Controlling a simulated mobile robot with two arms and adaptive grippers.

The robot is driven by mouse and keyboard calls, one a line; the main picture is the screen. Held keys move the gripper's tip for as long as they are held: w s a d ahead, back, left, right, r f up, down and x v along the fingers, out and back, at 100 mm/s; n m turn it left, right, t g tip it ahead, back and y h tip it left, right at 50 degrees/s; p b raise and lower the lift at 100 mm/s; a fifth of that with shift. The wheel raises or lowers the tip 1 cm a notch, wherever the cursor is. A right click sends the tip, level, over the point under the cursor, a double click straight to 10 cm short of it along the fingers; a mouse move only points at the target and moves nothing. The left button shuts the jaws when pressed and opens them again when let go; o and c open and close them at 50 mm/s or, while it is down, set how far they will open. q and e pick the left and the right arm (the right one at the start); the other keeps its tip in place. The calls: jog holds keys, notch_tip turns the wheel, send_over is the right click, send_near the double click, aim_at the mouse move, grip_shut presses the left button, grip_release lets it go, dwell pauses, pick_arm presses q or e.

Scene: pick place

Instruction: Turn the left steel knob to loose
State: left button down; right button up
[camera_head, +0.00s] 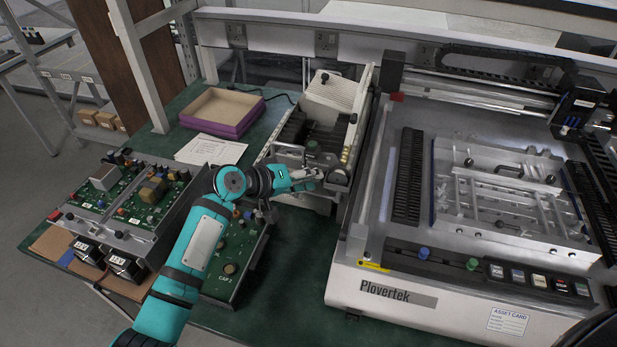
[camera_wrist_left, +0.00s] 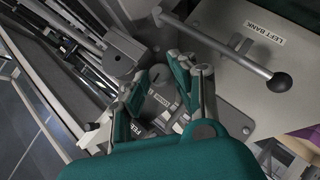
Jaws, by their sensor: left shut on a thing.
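My left gripper (camera_head: 308,178) reaches to the front of the small slotted unit in the middle of the bench. In the left wrist view, the left gripper (camera_wrist_left: 162,84) has its fingers on both sides of the left steel knob (camera_wrist_left: 164,92), shut on it. The knob is a short grey cylinder, partly covered by the fingers. A small label shows beside it, too tilted to read surely. A "LEFT BANK" label (camera_wrist_left: 264,33) is on the plate nearby. In the head view the gripper hides the knob. My right gripper is not in view.
A lever with a black ball end (camera_wrist_left: 279,82) crosses close beside the fingers. The large Plovertek machine (camera_head: 455,290) stands to the right. Circuit-board trays (camera_head: 150,235) are at the left, and a purple-sided box (camera_head: 228,128) is behind.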

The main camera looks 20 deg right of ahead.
pick_arm(q)
jog(key=shift+w+a+f+n+h+b, duration=0.15)
jog(key=shift+n+h+b, duration=0.7)
jog(key=shift+b, duration=0.95)
jog(key=shift+s+d+f+n+h+b, duration=0.15)
jog(key=shift+n+h+b, duration=0.7)
jog(key=shift+b, duration=0.9)
jog(key=shift+w+a+f+n+h+b, duration=0.2)
jog(key=shift+n+h+b, duration=0.4)
jog(key=shift+h+b, duration=0.85)
jog(key=shift+s+y+b, duration=0.1)
jog(key=shift+y+b, duration=0.25)
jog(key=c, duration=1.1)
grip_release()
